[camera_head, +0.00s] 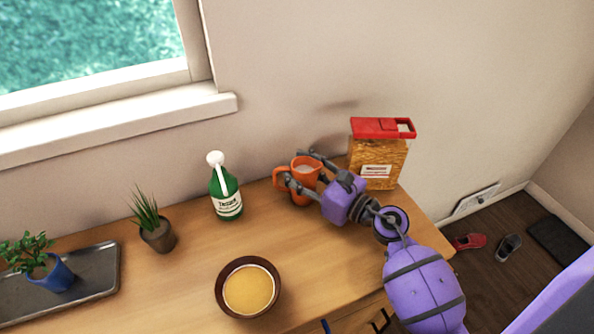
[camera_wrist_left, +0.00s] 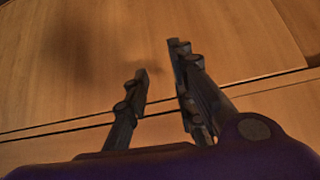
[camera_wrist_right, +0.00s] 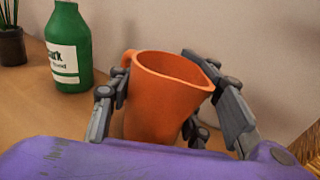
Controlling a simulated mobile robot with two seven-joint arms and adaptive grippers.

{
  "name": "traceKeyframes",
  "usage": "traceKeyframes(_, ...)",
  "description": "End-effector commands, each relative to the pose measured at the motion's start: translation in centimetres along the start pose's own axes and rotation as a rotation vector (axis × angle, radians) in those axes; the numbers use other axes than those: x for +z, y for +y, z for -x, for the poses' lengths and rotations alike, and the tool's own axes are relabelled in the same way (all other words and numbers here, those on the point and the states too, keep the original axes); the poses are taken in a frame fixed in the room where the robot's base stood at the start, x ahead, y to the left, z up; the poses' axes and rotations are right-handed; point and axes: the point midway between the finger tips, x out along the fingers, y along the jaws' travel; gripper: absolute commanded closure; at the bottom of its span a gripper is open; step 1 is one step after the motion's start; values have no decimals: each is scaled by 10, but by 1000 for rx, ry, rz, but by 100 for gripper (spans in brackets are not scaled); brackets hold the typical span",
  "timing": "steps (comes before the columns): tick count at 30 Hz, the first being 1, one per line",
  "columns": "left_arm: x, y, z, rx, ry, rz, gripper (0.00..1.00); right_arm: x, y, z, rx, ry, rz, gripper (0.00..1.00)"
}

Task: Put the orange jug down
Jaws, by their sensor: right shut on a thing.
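The orange jug (camera_head: 299,193) is at the back of the wooden counter, between the green bottle and the red-lidded box. My right gripper (camera_head: 300,169) is shut on it, with one finger on each side. In the right wrist view the jug (camera_wrist_right: 160,98) looks upright, with its open top facing up. Its base is hidden there, and I cannot tell whether it touches the counter. My left gripper (camera_wrist_left: 158,60) shows only in the left wrist view, open and empty, over a wooden surface.
The green bottle (camera_head: 225,195) stands left of the jug, the box (camera_head: 378,160) close on its right by the wall. A brown bowl (camera_head: 248,288), a spiky plant (camera_head: 157,232) and a grey tray (camera_head: 100,268) with a blue-potted plant (camera_head: 52,272) are farther left. Counter in front of the jug is partly clear.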

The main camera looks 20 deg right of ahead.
Motion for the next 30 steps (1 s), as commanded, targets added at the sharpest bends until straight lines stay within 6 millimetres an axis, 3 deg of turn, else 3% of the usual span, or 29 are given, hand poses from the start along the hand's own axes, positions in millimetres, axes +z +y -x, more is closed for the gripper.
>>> traceKeyframes(11, 1, 2, -2, 2, 0, 0, 77, -2, 0, 0, 1, -3, 2, 100)
traceKeyframes(12, -1, 2, -2, 3, 2, 0, 77, -2, 0, 0, 0, -2, 1, 54)
traceKeyframes(16, -1, 2, -2, 3, 2, 0, 77, -1, 0, 0, 0, -3, 2, 37)
traceKeyframes(28, -4, 2, -1, 3, 5, 1, 77, 5, 0, -1, 0, -5, 2, 35)
traceKeyframes(30, 2, 2, -2, 3, -4, 1, 77, 1, 0, 8, -1, -1, 3, 35)
